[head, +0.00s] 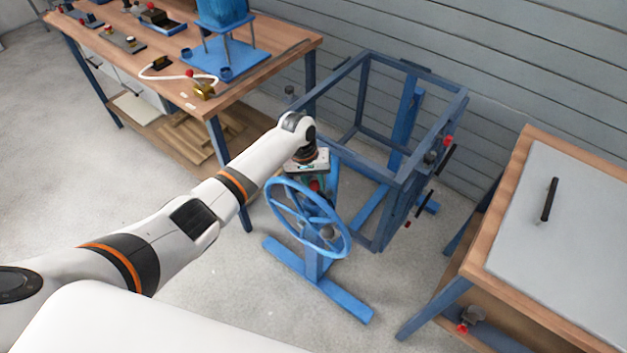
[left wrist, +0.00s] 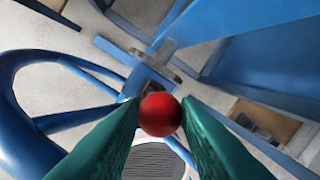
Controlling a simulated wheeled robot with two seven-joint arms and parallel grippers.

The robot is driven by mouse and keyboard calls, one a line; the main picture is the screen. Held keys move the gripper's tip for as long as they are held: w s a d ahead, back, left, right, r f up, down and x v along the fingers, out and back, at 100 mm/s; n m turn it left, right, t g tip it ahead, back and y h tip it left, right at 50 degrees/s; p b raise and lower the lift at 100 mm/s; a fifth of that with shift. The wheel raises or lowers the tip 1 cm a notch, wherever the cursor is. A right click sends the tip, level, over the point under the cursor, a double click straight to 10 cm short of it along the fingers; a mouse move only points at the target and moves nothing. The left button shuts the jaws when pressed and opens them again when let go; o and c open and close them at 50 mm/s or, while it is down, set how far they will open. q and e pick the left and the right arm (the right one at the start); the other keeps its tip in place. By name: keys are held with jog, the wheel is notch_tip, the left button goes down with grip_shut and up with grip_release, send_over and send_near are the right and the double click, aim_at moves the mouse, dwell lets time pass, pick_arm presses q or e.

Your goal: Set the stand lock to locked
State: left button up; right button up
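The blue stand frame (head: 405,175) stands in the middle of the head view, with a blue handwheel (head: 282,222) on its near side. The stand lock shows as a red ball knob (head: 314,186) beside the wheel, mostly hidden by my left gripper. In the left wrist view the red ball knob (left wrist: 160,114) sits between the green fingers of my left gripper (left wrist: 161,104), which touch it on both sides. The lever under the ball is largely hidden, and I cannot tell its lock position. My right gripper is not in view.
A wooden workbench (head: 130,58) with several small devices stands at the left. A grey-topped table (head: 570,230) with a black handle (head: 549,199) stands at the right. The handwheel rim (left wrist: 22,130) is close to my left fingers. Bare floor lies around the stand's feet.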

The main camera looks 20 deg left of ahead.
pick_arm(q)
grip_shut()
jog(key=shift+f, duration=1.1)
jog(key=shift+o, duration=1.1)
grip_release()
jog(key=shift+o, duration=0.7)
notch_tip(320, 180, up, 12)
jog(key=a+p, duration=0.1)
jog(key=a, duration=0.1)
jog(key=shift+s+a+f, duration=0.15)
jog(key=shift+s, duration=0.05)
jog(key=shift+s+f, duration=0.1)
